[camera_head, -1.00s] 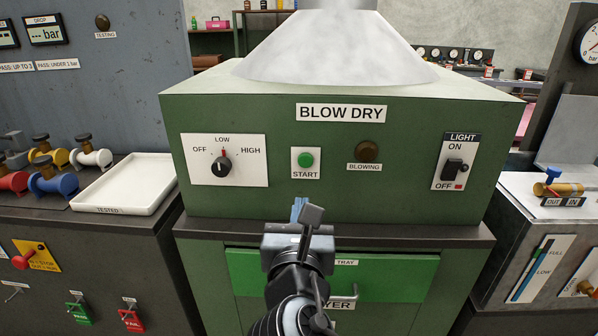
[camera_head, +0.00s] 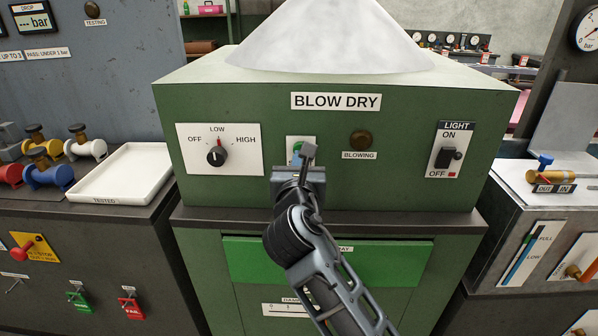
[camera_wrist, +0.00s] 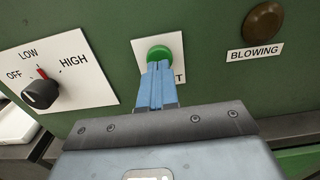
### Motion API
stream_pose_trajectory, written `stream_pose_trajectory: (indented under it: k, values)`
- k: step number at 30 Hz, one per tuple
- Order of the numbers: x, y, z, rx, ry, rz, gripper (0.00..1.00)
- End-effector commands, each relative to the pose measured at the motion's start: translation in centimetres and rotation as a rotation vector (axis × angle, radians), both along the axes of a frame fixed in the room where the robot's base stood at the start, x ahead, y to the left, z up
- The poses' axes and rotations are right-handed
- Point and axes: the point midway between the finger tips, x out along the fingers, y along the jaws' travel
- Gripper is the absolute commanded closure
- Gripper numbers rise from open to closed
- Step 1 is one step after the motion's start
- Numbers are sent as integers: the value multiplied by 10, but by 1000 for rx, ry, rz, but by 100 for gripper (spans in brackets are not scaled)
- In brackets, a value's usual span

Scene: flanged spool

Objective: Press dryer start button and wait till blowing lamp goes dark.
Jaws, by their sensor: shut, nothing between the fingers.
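The green start button (camera_wrist: 158,54) sits on a white plate on the green dryer panel (camera_head: 410,120). In the wrist view my gripper (camera_wrist: 156,66) is shut and empty, its blue fingertips at the lower edge of the button. I cannot tell whether they touch it. In the head view my gripper (camera_head: 297,150) covers most of the start plate. The blowing lamp (camera_head: 360,140), right of the button, is dark brown and unlit; it also shows in the wrist view (camera_wrist: 262,22).
The dial (camera_head: 217,157) left of the button points near LOW. The light switch (camera_head: 449,158) is at the panel's right. A white tray (camera_head: 125,172) and several coloured valves stand to the left. A green drawer (camera_head: 380,262) is below.

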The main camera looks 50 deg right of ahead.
Motion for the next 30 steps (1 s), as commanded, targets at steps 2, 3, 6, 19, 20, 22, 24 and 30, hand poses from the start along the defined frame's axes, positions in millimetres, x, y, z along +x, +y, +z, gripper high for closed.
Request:
stream_pose_trajectory:
  k: [2,3,6,19,20,22,24,30]
  values:
    - [4,-6,0,-1,1,-1,100]
    - [6,-8,0,0,0,-1,100]
    - [7,-10,0,0,0,0,100]
    - [10,-13,2,0,2,-1,100]
    - [11,-14,2,-1,3,-1,100]
    - [14,-18,4,-2,2,-1,100]
    - [17,-22,4,0,2,-1,100]
    - [21,-28,1,0,-3,-1,100]
